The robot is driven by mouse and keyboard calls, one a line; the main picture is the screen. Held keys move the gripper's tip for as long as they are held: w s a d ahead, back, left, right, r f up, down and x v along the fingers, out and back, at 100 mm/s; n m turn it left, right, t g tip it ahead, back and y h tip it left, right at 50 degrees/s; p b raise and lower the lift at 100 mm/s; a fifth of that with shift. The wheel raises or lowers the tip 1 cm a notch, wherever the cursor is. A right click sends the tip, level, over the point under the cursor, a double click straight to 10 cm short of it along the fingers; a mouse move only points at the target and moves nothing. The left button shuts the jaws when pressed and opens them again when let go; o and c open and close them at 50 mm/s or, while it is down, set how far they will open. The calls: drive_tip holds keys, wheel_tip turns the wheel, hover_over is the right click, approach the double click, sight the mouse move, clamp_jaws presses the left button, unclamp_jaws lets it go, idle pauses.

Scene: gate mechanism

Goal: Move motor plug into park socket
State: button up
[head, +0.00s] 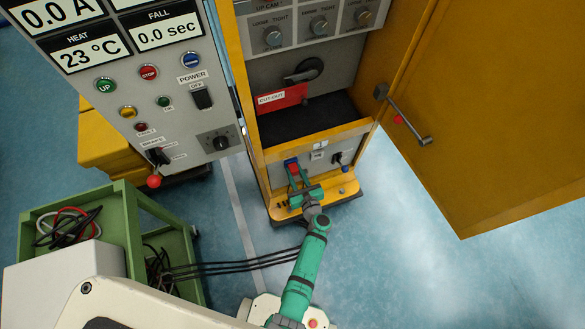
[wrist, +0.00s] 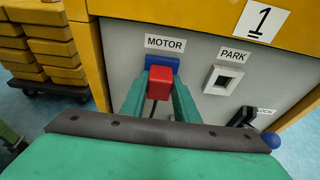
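The red motor plug (wrist: 160,83) is in the blue MOTOR socket (wrist: 155,60) on the grey panel in the wrist view. The plug also shows small in the head view (head: 294,170). The PARK socket (wrist: 223,79) is a white square frame with a dark opening, to the right of the plug, and looks empty. My gripper (wrist: 160,88) has its two green fingers on either side of the plug, close to its sides. I cannot tell whether they press on it. A dark cable hangs below the plug, partly hidden.
A black lever with a blue knob (wrist: 270,139) sits right of the PARK socket. The yellow cabinet door (head: 480,120) stands open on the right, with a crank handle (head: 410,122). A green cart (head: 125,220) with cables stands at the left.

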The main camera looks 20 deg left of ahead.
sight(296, 175)
drive_tip(key=shift+s+d, duration=0.2)
drive_tip(key=shift+s, duration=0.05)
idle(0.7)
drive_tip(key=shift+s+d, duration=0.7)
drive_tip(key=shift+s, duration=0.25)
drive_tip(key=shift+s+d, duration=0.65)
drive_tip(key=shift+s, duration=0.25)
drive_tip(key=w+d, duration=0.7)
drive_tip(key=d, duration=0.1)
drive_tip(key=shift+w+d, duration=0.25)
drive_tip(key=shift+d, duration=0.05)
drive_tip(key=shift+w, duration=0.15)
idle(0.4)
